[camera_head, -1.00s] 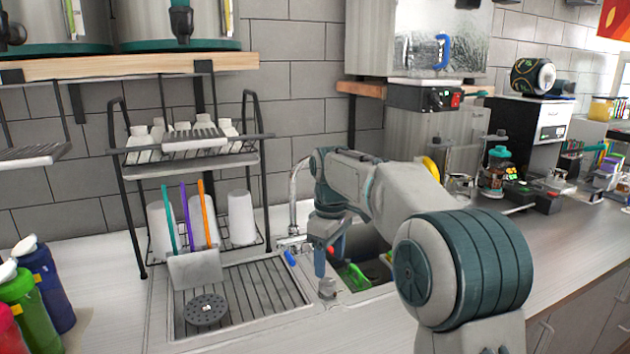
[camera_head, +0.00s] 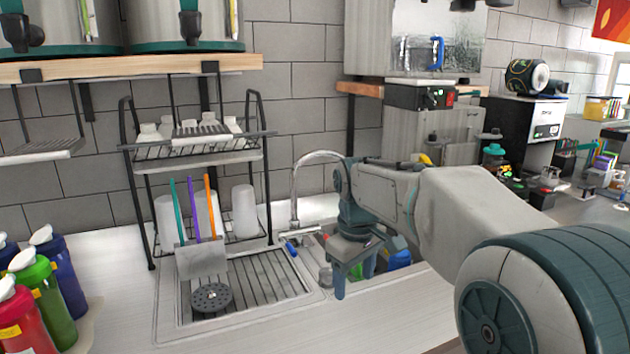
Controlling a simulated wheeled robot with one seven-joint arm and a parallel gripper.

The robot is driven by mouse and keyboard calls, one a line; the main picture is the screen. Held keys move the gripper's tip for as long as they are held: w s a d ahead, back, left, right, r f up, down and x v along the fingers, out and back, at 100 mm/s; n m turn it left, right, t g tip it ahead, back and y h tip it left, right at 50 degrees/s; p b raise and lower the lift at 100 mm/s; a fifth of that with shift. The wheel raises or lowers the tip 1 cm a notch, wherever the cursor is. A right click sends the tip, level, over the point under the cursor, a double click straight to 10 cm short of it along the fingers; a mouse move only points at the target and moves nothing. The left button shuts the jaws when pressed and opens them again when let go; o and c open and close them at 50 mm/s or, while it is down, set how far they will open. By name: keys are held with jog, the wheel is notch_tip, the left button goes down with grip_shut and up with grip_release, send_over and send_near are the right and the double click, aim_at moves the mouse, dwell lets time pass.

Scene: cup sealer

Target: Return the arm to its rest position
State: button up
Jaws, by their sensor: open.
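My gripper (camera_head: 355,277) hangs from the end of my arm over the front part of the sink, pointing down. Its two blue-grey fingers are apart and nothing shows between them. My arm reaches in from the lower right and covers part of the counter behind it.
The sink basin (camera_head: 398,268) lies beneath and behind my gripper, with green and blue things in it. The faucet (camera_head: 296,190) stands just left of my arm. A dish rack (camera_head: 150,168) with cups is at left, behind the drainboard (camera_head: 265,280). Bottles (camera_head: 55,285) stand at far left.

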jog(key=s+d+f+m, duration=0.2)
jog(key=s, duration=0.5)
jog(key=s+d+f+m+t, duration=0.1)
jog(key=s+d+f+m, duration=0.2)
jog(key=s, duration=0.4)
jog(key=s+d+f+m+t, duration=0.1)
jog(key=s+d+f+m, duration=0.1)
jog(key=s, duration=0.5)
jog(key=shift+d+f+m, duration=0.2)
jog(key=shift+f+m, duration=0.2)
jog(key=shift+m, duration=0.2)
jog(key=shift+s, duration=0.1)
